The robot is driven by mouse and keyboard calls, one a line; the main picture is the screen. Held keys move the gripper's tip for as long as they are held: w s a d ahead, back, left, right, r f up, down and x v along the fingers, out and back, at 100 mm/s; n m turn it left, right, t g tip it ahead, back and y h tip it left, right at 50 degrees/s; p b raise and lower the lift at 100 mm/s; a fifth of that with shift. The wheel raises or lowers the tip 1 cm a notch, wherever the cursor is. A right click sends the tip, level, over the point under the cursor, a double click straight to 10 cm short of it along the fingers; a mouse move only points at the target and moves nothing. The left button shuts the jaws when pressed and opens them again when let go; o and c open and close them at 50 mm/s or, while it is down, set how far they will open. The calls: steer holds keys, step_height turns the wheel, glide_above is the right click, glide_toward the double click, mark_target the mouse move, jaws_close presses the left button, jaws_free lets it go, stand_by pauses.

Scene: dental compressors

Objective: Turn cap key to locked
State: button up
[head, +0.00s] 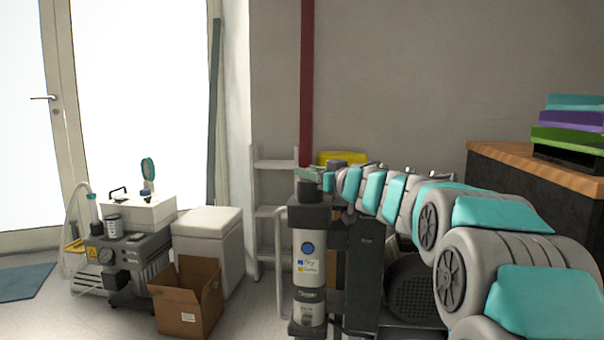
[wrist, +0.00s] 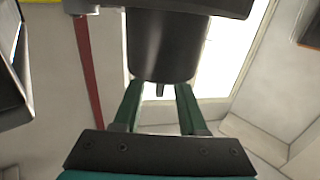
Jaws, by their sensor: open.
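A grey-and-white cylinder unit with a black head (head: 310,213) stands upright in the middle of the head view, with a dark round cap (head: 308,190) on top. In the wrist view the dark cap (wrist: 160,45) fills the upper middle, and a small dark tab, seemingly the key (wrist: 160,91), sticks out from its near edge. My gripper (wrist: 158,95) is open, its two green fingers either side of the tab with gaps showing. In the head view my gripper (head: 312,174) is at the cap's top; contact cannot be told. The key's locked or unlocked marking is not visible.
A dark compressor body (head: 412,290) stands right of the cylinder, below my arm. A red pipe (head: 307,80) and grey shelf rack (head: 272,212) are behind. An open cardboard box (head: 187,312) and another compressor (head: 128,262) stand left. A wood-topped counter (head: 545,168) is at right.

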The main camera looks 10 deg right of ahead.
steer(key=shift+x, duration=1.05)
steer(key=shift+w+a, duration=0.2)
steer(key=shift+w, duration=0.2)
jaws_close()
